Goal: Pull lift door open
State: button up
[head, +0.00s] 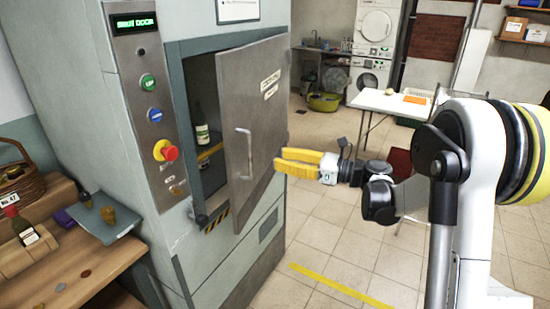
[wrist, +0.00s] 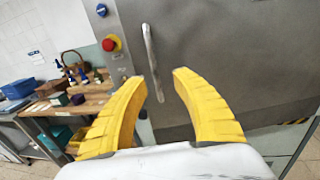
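The lift door (head: 262,110) is a grey metal panel standing partly open, with a gap along its left side. Its upright bar handle (head: 243,155) is near the door's free left edge. In the wrist view the handle (wrist: 152,62) is ahead, between the lines of the fingertips and closer to the left one. My gripper (head: 279,162) has yellow fingers and is in front of the door, right of the handle. In the wrist view my gripper (wrist: 160,80) is open, with nothing visible between its fingers. The lift interior shows a bottle (head: 201,128) on a shelf.
The control panel (head: 150,110) left of the door has buttons, a red stop knob (head: 166,150) and a display reading "SHUT DOOR". A wooden bench (head: 75,270) with a basket and small goods is at left. A white table (head: 390,102) stands behind. Tiled floor is open right of the lift.

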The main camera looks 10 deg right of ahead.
jog(key=v, duration=0.9)
jog(key=shift+s, duration=0.2)
jog(key=shift+d, duration=0.1)
